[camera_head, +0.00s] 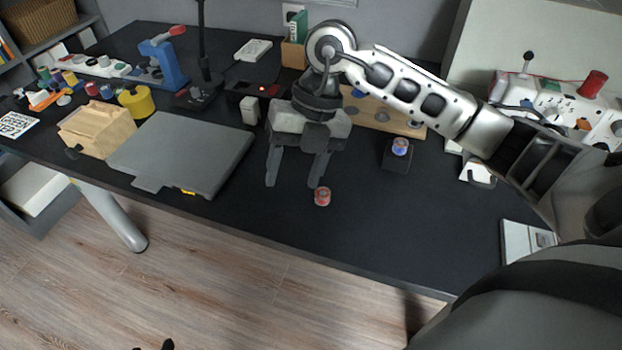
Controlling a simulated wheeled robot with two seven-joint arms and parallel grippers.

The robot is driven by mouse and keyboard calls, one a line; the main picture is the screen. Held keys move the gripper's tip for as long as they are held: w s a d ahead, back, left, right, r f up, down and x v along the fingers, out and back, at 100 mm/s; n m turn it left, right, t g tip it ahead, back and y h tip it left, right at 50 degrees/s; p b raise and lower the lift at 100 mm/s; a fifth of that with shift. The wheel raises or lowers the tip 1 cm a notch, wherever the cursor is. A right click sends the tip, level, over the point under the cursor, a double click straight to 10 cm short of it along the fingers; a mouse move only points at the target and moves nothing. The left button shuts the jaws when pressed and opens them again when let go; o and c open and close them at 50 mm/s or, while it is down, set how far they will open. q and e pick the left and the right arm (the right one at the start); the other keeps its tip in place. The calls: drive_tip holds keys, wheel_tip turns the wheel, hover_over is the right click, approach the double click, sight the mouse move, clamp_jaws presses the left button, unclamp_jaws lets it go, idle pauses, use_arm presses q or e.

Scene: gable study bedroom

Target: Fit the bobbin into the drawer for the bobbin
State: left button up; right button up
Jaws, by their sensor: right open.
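A small red bobbin-like spool (322,197) stands on the dark desk near its front edge. A blue spool (400,147) sits on a small black block (397,158) further right. I cannot tell for sure which one the task means. My right gripper (292,184) is open and empty, fingers pointing down, just left of the red spool and apart from it. No drawer is clearly recognisable; a light wooden box (97,124) with a dark knob-like part stands at the left. My left gripper is not in view.
A grey flat case (181,150) lies left of my right gripper. A yellow spool (137,101), a blue stand (167,62) and a black lamp are behind it. The desk front right of the red spool is clear.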

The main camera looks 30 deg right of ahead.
drive_tip(key=w+d+r+m+t+h, duration=0.15)
drive_tip(key=w+d+h, duration=0.25)
drive_tip(key=d, duration=0.4)
hover_over(323, 188)
drive_tip(key=s, duration=0.1)
drive_tip(key=shift+m+g, duration=0.25)
drive_tip(key=shift+m, duration=0.1)
wheel_tip(323, 188, down, 8)
drive_tip(key=shift+s+a+f, duration=0.1)
drive_tip(key=shift+s+f, duration=0.05)
drive_tip(key=shift+f, duration=0.1)
drive_tip(key=shift+a+f, duration=0.2)
drive_tip(key=shift+f, duration=2.85)
drive_tip(key=shift+c, duration=0.3)
drive_tip(key=c, duration=1.1)
drive_tip(key=shift+o, duration=0.2)
drive_tip(key=shift+r, duration=0.15)
